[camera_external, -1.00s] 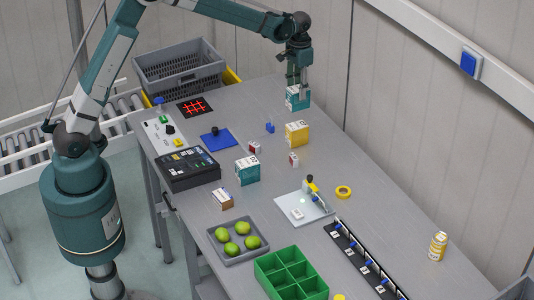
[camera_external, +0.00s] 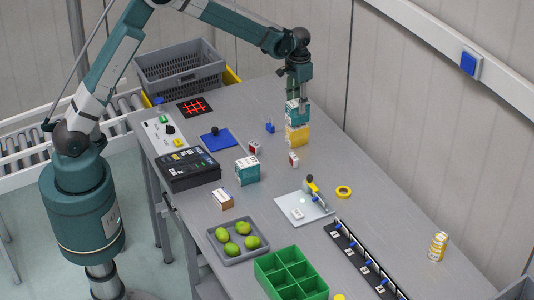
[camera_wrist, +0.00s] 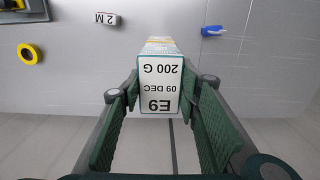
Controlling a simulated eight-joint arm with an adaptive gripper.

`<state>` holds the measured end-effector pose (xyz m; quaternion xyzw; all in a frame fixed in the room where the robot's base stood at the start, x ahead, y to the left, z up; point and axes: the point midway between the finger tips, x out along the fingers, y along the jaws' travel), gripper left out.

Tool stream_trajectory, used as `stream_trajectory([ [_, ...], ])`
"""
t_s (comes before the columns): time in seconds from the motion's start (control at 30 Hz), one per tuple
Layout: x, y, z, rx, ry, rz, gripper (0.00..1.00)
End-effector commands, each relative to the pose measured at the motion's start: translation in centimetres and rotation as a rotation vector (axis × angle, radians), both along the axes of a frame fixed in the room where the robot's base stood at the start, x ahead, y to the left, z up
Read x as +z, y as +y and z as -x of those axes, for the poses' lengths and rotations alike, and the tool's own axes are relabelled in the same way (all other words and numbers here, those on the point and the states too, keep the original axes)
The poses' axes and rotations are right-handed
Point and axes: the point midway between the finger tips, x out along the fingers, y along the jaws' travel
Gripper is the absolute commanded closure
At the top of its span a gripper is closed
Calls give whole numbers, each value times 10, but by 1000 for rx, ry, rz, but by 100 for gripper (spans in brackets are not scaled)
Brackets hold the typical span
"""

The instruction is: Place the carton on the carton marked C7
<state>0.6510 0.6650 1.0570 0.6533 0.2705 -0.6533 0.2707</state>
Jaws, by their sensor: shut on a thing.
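My gripper (camera_external: 298,94) points down and is shut on a teal and white carton (camera_external: 297,112). In the wrist view this carton (camera_wrist: 160,85) shows a white face marked E9, 200 G and 09 DEC, between the two green fingers. In the external view the held carton is directly over a yellow and white carton (camera_external: 296,135) standing on the table. Its lower edge meets or nearly meets the yellow carton's top; I cannot tell whether they touch. No C7 mark is readable on any carton.
Another teal carton (camera_external: 247,170) stands nearer the black device (camera_external: 188,170). Small red and white boxes (camera_external: 293,159) and a blue item (camera_external: 270,127) are close by. A white plate with a clamp (camera_external: 304,208) and a yellow tape ring (camera_external: 344,192) lie in front. The back right tabletop is clear.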

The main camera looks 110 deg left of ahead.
Motion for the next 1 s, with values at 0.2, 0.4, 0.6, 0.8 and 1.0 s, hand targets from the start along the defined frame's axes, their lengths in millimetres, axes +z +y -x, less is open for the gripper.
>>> stream_trajectory([
  [0.2,-18,0,0,0,0,0,83],
  [0.4,-19,0,0,0,0,0,83],
  [0.6,-22,0,0,0,0,0,83],
  [0.8,-22,0,0,0,0,0,52],
  [1.0,-22,0,0,0,0,0,52],
])
